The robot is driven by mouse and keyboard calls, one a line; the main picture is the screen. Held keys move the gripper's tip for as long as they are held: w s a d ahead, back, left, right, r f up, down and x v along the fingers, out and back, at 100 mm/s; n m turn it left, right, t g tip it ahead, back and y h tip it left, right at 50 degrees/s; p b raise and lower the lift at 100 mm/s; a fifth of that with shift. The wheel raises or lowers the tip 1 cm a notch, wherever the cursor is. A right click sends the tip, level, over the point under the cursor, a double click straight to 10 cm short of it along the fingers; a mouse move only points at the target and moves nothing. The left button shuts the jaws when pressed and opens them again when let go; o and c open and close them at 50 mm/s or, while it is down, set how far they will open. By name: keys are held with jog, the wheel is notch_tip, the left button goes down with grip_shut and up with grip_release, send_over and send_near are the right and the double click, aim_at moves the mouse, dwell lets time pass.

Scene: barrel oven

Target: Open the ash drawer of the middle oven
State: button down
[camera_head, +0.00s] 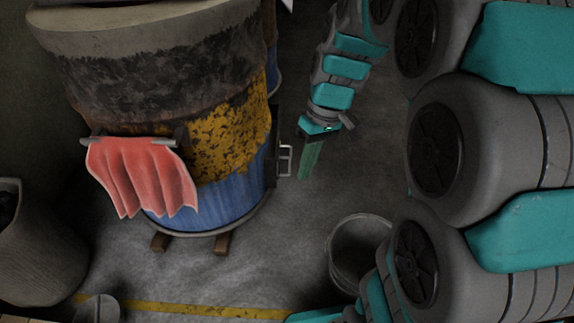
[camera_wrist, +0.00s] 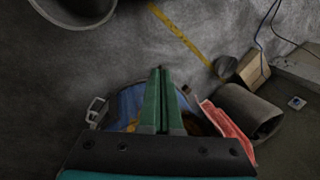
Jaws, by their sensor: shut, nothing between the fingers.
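A barrel oven (camera_head: 228,188) stands upright at the left of the head view, blue below, yellow and sooty black above, with a grey top. The frames do not show whether it is the middle one. A dark fitting with a metal loop handle (camera_head: 285,160), apparently the ash drawer's, sits low on its right side, close against the barrel. The handle also shows in the wrist view (camera_wrist: 96,110). My gripper (camera_head: 305,176) has green fingers, shut and empty, pointing down just right of the handle, seemingly apart from it. In the wrist view the fingers (camera_wrist: 160,72) cover part of the barrel.
A red cloth (camera_head: 140,178) hangs on a rail on the barrel's front. An open bucket (camera_head: 336,265) stands on the floor to the right. A grey container (camera_head: 40,245) stands at far left. Wooden blocks (camera_head: 222,243) lie under the barrel. Floor between handle and bucket is clear.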

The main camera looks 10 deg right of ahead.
jog(key=w+f+n+y+b, duration=0.15)
jog(key=w+f, duration=0.35)
jog(key=w, duration=0.6)
jog(key=n+t+y+b, duration=0.3)
jog(key=n+y+b, duration=0.15)
jog(key=n, duration=0.55)
send_over(289, 168)
jog(key=s+d, duration=0.1)
jog(key=d, duration=0.5)
notch_tip(289, 168, down, 31)
jog(key=shift+m+h, duration=0.25)
jog(key=shift+h, duration=0.05)
jog(key=x, duration=0.9)
jog(key=shift+a+f+b, duration=0.15)
jog(key=shift+f+b, duration=0.15)
jog(key=shift+f, duration=0.1)
